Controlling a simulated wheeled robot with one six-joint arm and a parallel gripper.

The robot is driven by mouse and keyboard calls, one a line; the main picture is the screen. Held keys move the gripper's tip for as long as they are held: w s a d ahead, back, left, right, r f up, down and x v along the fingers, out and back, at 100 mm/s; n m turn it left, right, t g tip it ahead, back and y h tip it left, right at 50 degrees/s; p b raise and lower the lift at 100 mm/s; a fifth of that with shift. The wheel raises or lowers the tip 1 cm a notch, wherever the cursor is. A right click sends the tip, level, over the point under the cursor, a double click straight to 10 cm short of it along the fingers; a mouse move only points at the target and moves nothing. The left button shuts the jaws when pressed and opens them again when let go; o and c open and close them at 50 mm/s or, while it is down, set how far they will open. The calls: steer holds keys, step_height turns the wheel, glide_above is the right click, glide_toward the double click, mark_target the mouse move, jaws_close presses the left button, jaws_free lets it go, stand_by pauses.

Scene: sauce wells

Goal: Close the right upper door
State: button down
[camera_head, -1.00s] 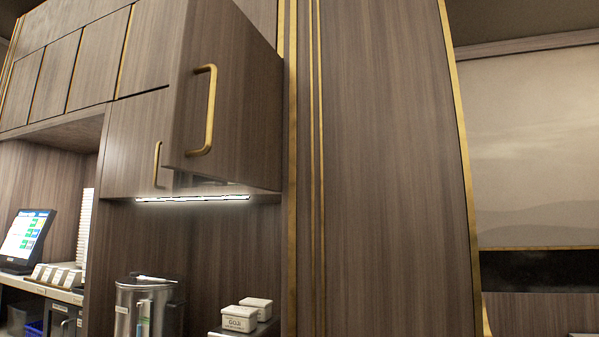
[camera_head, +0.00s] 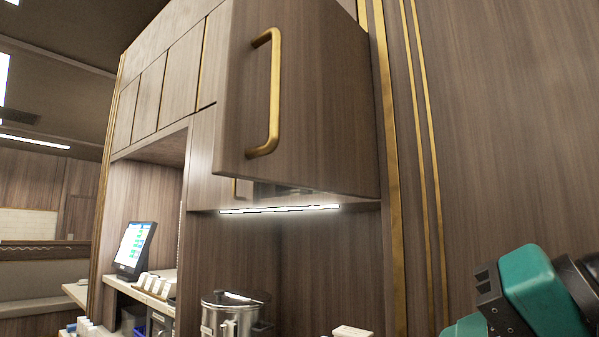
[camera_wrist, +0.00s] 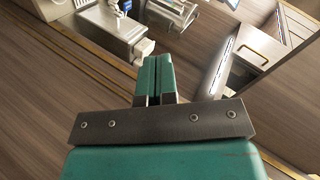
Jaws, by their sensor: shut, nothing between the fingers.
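The right upper door (camera_head: 320,120) is wood-grained and stands open in the head view, swung out from the upper cabinet. Its curved brass handle (camera_head: 275,95) is on its outer face. Part of a closed door with a handle (camera_head: 235,188) shows behind and below it. In the wrist view my gripper (camera_wrist: 153,68) has its two teal fingers together, with nothing between them. A cabinet part with a brass handle (camera_wrist: 256,58) lies to the right of the fingers, clearly apart from them. My fingertips do not show in the head view; only teal arm parts do, at lower right.
A light strip (camera_head: 280,209) runs under the cabinet. A metal pot (camera_head: 232,312) and a touch screen (camera_head: 135,248) stand on the counter below and left. A tall wood panel with brass trim (camera_head: 430,170) is right of the door.

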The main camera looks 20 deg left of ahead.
steer(key=a+r+m+t+y+p, duration=0.1)
steer(key=a+r+m+y, duration=0.15)
steer(key=r, duration=0.65)
steer(key=a+r+m+t+y, duration=0.1)
steer(key=a+r+m+y, duration=0.15)
steer(key=r, duration=0.55)
steer(key=p, duration=0.7)
glide_toward(283, 171)
steer(key=shift+n+y, duration=0.3)
steer(key=shift+y, duration=0.1)
steer(key=x, duration=0.6)
steer(key=shift+w, duration=0.1)
steer(key=shift+w+a+f+p, duration=0.2)
steer(key=shift+w+a+p, duration=0.1)
steer(key=shift+a+p, duration=0.3)
steer(key=shift+a, duration=0.1)
